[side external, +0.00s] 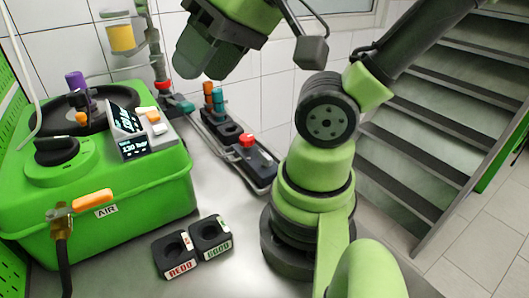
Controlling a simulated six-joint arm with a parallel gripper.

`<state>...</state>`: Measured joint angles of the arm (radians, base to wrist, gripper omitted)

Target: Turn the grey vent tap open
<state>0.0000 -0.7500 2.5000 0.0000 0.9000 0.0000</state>
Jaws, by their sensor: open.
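My gripper (208,60) hangs near the top centre, dark grey and green, with its upper part cut off by the picture edge. It is open, and nothing shows in it. It is above the bench and apart from the fittings there. I cannot surely single out the grey vent tap. A pale grey bar-like piece (114,13) sits on the upright pipe above a yellow cup (121,38), at the upper left. It is left of my gripper, with a gap between them.
The green pump box (150,185) fills the left, with a black knob (57,151), displays (128,130) and an orange AIR lever (93,199). Two dark holders (192,247) stand in front. Orange and teal pegs (213,97) stand behind. A red-button box (250,152) stands mid-bench.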

